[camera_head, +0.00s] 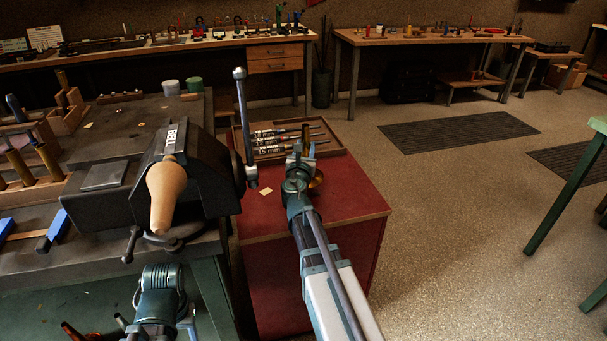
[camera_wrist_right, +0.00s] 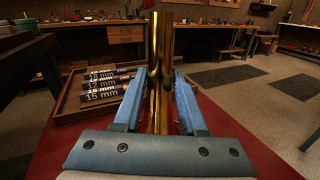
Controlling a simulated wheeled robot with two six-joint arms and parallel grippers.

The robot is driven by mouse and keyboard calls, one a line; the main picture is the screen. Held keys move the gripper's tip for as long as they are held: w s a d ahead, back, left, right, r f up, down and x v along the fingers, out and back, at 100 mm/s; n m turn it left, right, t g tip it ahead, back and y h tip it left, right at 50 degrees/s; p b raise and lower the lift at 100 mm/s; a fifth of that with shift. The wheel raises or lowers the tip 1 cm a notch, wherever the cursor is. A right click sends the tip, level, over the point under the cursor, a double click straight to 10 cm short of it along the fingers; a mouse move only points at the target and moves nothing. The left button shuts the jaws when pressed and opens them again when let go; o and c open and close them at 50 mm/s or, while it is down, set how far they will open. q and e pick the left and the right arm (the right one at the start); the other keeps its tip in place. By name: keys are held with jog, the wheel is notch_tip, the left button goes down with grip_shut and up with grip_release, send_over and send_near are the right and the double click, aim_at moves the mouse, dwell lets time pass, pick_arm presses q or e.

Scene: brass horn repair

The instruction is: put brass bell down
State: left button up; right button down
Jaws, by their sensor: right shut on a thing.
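My right gripper (camera_head: 302,165) is over the red-topped cabinet (camera_head: 343,197), just in front of the wooden tray. In the right wrist view its blue jaws (camera_wrist_right: 158,100) are shut on the brass bell (camera_wrist_right: 153,55), a shiny gold tubular piece standing upright between the fingers. In the head view most of the bell is hidden by the gripper; a gold rim (camera_head: 316,179) shows to its right. I cannot tell whether the bell touches the cabinet top. Part of my left arm's end (camera_head: 160,300) shows at the bottom left; its fingertips cannot be made out.
The wooden tray (camera_head: 345,151) holds several labelled rods. The red top is clear at front and right.

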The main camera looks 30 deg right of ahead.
notch_tip(320, 180, down, 2)
jog(key=shift+b, duration=0.45)
pick_arm(q)
jog(key=shift+a+f, duration=0.15)
jog(key=shift+f, duration=0.8)
pick_arm(e)
jog(key=shift+r, duration=0.1)
pick_arm(q)
jog(key=shift+f, duration=0.1)
jog(key=f+b, duration=0.3)
jog(key=shift+w+a+f, duration=0.15)
jog(key=shift+a+f, duration=0.1)
jog(key=shift+a, duration=0.1)
pick_arm(e)
notch_tip(320, 180, down, 4)
jog(key=shift+r, duration=0.15)
pick_arm(q)
jog(key=shift+b, duration=0.3)
